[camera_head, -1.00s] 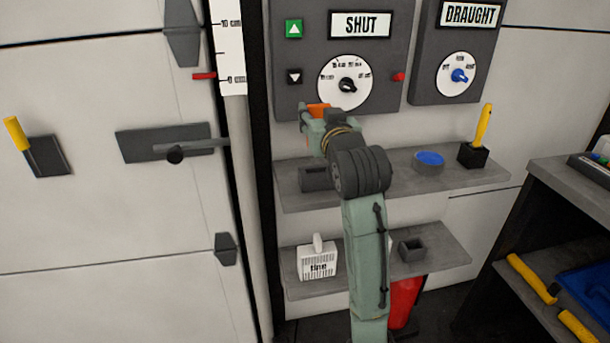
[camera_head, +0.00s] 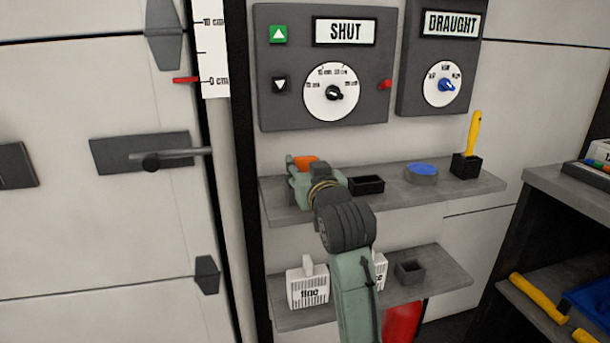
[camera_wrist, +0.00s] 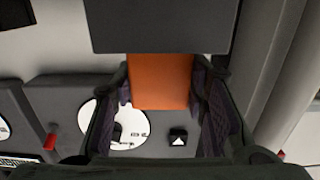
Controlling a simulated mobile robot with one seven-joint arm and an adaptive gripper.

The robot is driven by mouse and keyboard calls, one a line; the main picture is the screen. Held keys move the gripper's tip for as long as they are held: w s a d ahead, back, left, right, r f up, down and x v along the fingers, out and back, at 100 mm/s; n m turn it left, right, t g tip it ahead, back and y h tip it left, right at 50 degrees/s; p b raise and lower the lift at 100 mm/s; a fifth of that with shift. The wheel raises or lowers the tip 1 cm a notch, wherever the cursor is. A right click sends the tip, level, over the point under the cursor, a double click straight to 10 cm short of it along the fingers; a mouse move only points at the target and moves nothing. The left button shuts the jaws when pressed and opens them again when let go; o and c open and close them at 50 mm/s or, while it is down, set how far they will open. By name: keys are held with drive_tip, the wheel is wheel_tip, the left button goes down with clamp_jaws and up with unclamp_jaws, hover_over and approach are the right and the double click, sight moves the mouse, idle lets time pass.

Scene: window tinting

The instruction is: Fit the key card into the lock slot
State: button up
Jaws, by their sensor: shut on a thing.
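The orange card (camera_head: 306,162) is in my gripper (camera_head: 302,170), just above the left part of the upper shelf. In the wrist view, which is upside down, the orange card (camera_wrist: 161,80) stands between my gripper's two dark fingers (camera_wrist: 162,92). A dark grey block (camera_wrist: 158,25) overlaps the card's far end there. I cannot tell whether the card is inside this block or behind it. In the head view my gripper and arm hide that spot, and no slot opening shows.
The upper shelf (camera_head: 400,190) also holds an open black box (camera_head: 367,185), a blue-topped disc (camera_head: 421,170) and a yellow-handled tool (camera_head: 474,133) in a black holder. The SHUT panel (camera_head: 275,95) is above. White boxes (camera_head: 307,288) stand on the lower shelf.

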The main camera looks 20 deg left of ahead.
drive_tip(key=o, duration=1.2)
drive_tip(key=shift+c, duration=0.2)
